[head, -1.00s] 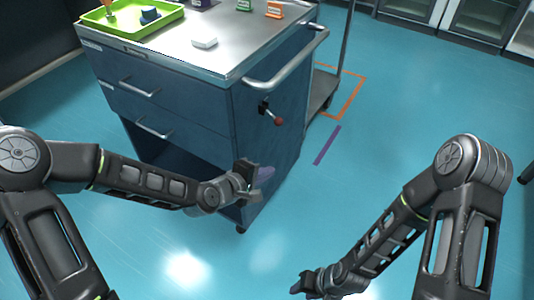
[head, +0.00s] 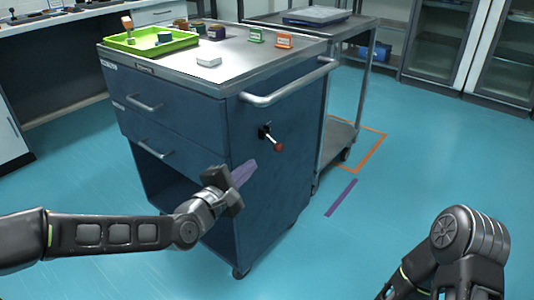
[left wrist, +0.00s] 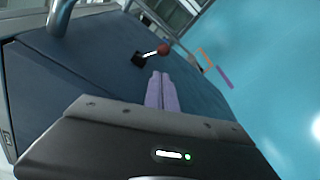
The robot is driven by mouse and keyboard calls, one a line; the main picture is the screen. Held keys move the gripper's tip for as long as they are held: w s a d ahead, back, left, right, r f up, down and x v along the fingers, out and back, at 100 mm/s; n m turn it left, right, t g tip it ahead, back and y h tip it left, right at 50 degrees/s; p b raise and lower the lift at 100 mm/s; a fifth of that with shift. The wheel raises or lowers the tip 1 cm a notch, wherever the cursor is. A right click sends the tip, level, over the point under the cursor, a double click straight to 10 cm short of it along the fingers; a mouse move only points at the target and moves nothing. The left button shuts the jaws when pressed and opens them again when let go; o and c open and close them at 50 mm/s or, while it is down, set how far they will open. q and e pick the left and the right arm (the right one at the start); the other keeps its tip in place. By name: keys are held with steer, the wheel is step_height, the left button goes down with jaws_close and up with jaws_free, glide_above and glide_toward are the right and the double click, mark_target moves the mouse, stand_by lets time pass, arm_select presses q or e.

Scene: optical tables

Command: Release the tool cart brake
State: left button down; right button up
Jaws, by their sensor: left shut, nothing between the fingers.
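The tool cart (head: 215,130) is a blue cabinet with a steel top and drawers. Its brake lever (head: 271,138) has a black mount and a red knob on the cart's side panel, below the push handle (head: 290,85). The lever also shows in the left wrist view (left wrist: 152,53), beyond the fingertips. My left gripper (head: 246,170) is shut and empty, its purple fingers together beside the side panel, lower left of the lever and apart from it. The fingers also show in the left wrist view (left wrist: 161,90). My right gripper is out of view; only part of the right arm shows.
A green tray (head: 150,42) and several small blocks lie on the cart top. A second grey cart (head: 340,135) stands behind, near an orange floor outline (head: 372,155) and a purple floor strip (head: 341,198). The floor right of the cart is clear.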

mark_target(274, 143)
arm_select(q)
steer(key=b+x, duration=0.3)
steer(key=x, duration=0.7)
steer(key=shift+f, duration=0.1)
